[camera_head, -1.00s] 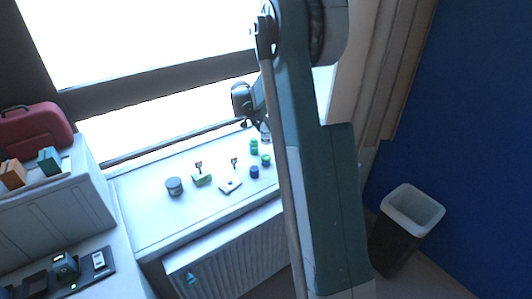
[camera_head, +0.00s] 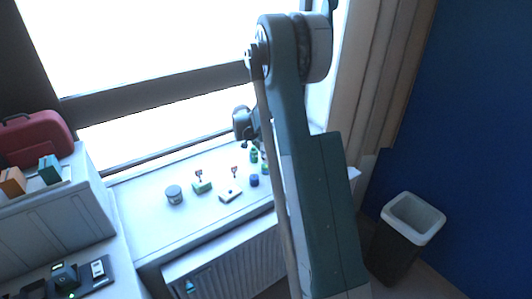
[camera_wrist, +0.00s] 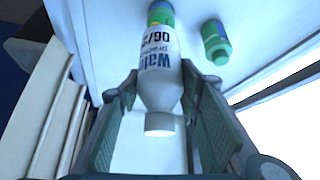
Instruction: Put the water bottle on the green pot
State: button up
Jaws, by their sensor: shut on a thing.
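The water bottle (camera_wrist: 163,62) is white with dark blue "Water" lettering and a green, blue and yellow band. It stands between the two fingers of my gripper (camera_wrist: 155,115) in the wrist view, its narrow white cap end toward the camera. My gripper is shut on it. In the head view my gripper (camera_head: 246,138) is over the far right of the white sill, partly behind my arm, and I cannot make out the bottle there.
A radiator (camera_head: 235,265) is below the sill. Curtains (camera_head: 375,85) hang at right; the front left of the sill is clear.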

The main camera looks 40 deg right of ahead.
aim_at(266, 152)
jog(key=shift+f, duration=1.6)
jog(key=shift+f, duration=0.2)
jog(key=o, duration=1)
jog(key=shift+r, duration=0.15)
jog(key=shift+r, duration=0.15)
jog(key=shift+v, duration=5.95)
jog(key=shift+a, duration=0.1)
